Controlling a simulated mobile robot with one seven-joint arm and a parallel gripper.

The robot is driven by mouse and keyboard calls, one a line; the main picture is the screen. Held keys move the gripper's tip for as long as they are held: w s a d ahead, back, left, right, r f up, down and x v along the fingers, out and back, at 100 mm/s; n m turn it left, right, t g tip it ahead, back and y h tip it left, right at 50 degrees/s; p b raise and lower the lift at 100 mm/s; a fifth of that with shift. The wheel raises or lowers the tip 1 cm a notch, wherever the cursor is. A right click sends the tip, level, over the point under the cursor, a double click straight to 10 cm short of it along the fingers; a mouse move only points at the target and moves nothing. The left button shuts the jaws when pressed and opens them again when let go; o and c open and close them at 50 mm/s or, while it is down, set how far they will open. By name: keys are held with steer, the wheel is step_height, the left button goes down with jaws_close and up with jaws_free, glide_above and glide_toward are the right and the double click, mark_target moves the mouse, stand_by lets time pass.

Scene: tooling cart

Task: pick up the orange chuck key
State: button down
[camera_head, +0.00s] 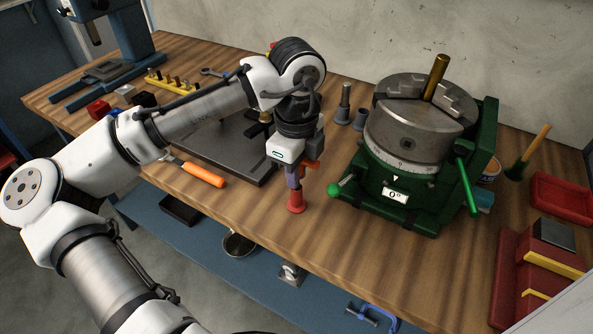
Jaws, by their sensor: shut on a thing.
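My gripper (292,178) points down over the front part of the wooden bench, left of the green rotary table with the chuck. It is shut on the orange chuck key (312,165), of which a short orange piece shows beside the fingers. A red-orange piece (296,202) shows just below the fingertips; I cannot tell whether it is part of the key. The fingers and wrist hide much of the held thing. I cannot tell whether it touches the bench.
The chuck (405,125) sits on a green base with a green-knobbed lever (334,189) close to my gripper's right. An orange-handled tool (203,174) and a dark plate (214,150) lie left. Red trays (562,199) are at far right.

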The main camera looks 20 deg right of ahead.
step_height(320, 180, up, 20)
steer(key=shift+f, duration=0.15)
stand_by(0.3)
steer(key=c, duration=2)
jaws_free()
jaws_close()
steer(key=shift+f, duration=0.1)
